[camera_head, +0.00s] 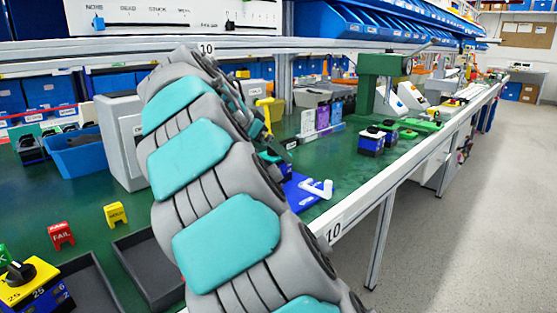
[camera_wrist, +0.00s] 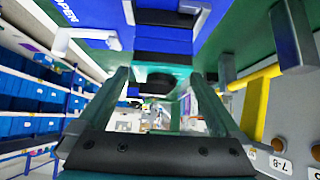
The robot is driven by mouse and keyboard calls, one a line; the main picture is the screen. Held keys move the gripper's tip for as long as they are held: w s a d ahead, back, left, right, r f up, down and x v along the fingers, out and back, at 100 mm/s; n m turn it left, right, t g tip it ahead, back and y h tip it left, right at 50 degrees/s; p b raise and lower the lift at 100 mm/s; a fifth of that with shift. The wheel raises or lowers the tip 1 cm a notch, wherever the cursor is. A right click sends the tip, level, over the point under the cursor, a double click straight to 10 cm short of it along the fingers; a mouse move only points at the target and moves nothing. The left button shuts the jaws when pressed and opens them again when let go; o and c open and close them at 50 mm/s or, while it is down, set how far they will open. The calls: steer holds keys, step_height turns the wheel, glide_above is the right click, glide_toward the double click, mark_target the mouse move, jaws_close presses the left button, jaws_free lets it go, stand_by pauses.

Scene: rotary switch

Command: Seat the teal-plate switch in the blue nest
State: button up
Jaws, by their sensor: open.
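The teal-plate switch shows in the wrist view as a teal plate (camera_wrist: 183,73) with a black knob, between the fingers of my gripper (camera_wrist: 160,80). My gripper is open, with one finger on each side of it. The blue nest (camera_wrist: 205,45) lies just beyond the switch, with an "OPEN" mark and a white handle (camera_wrist: 88,38). In the head view the nest (camera_head: 296,187) is on the green bench, its white handle at the right. My arm and gripper partly hide the switch there. I cannot tell whether the switch is fully down in the nest.
A yellow-plate switch (camera_head: 30,283) stands at the front left by dark trays (camera_head: 88,285). Red FAIL (camera_head: 61,235) and yellow HOLD (camera_head: 116,214) markers stand nearby. Other switches (camera_head: 371,140) and a green press (camera_head: 378,75) are at the right. A grey box (camera_head: 122,140) stands left of my arm.

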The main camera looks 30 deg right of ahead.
steer(key=v, duration=0.7)
steer(key=shift+a+r, duration=0.15)
steer(key=shift+a, duration=0.05)
